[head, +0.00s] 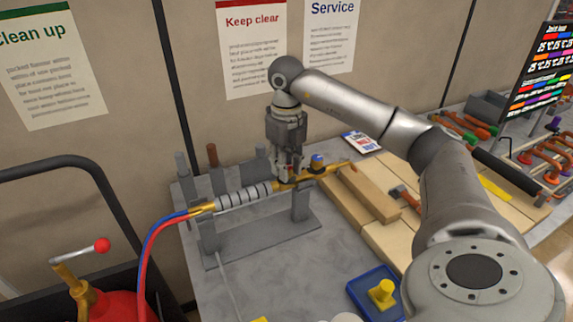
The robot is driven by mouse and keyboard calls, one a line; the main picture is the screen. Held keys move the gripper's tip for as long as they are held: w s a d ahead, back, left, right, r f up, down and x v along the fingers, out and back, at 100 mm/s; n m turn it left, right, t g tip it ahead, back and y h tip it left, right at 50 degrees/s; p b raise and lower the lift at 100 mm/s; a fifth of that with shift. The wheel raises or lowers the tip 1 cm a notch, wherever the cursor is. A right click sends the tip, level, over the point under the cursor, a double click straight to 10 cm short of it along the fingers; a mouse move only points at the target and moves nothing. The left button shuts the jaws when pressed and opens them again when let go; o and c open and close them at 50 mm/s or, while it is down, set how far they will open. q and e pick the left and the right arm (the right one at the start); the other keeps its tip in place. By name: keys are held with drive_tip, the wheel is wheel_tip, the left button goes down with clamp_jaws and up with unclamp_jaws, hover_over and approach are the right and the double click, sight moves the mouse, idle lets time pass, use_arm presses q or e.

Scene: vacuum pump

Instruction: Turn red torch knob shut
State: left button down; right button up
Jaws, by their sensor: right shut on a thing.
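The brass torch (335,168) with a ribbed silver handle (243,196) lies across a grey metal stand (300,206) on the workbench. A blue hose and a red hose (150,252) run from its left end. A blue knob (317,160) stands on the torch just right of my right gripper. My right gripper (287,176) points down at the torch's valve body, its fingers closed there. The red knob is not visible; the fingers cover the spot where they grip, beside the blue knob. My left gripper is not in view.
Wooden blocks (368,194) and boards lie right of the stand, with a hammer (405,196) on them. A blue tray (362,291) holding a yellow piece is in front. A red tank with a red-knobbed lever (102,245) stands at lower left. The wall is behind.

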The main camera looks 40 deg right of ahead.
drive_tip(key=o, duration=1.1)
drive_tip(key=shift+c, duration=0.2)
wheel_tip(320, 180, up, 12)
idle(0.8)
